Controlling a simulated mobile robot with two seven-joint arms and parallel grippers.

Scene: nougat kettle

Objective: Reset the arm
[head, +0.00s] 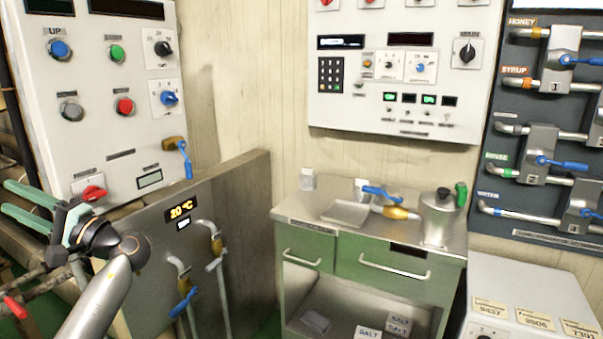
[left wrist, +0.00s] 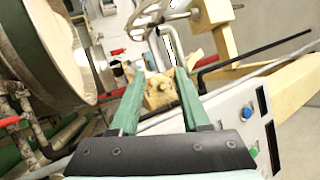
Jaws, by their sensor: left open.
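My left gripper (head: 28,207) is at the left edge of the head view, in front of the lower left part of the white control panel (head: 108,65). Its two green fingers are spread apart with nothing between them. The fingers of my left gripper (left wrist: 158,98) also show in the left wrist view, open and empty, pointing toward wooden parts and pipes. I cannot tell whether anything touches the fingers. My right gripper is in neither view.
A green cabinet (head: 357,262) carries a metal jug (head: 440,215) and a tray (head: 345,212). A large round metal vessel (left wrist: 50,45) is close on the left in the wrist view.

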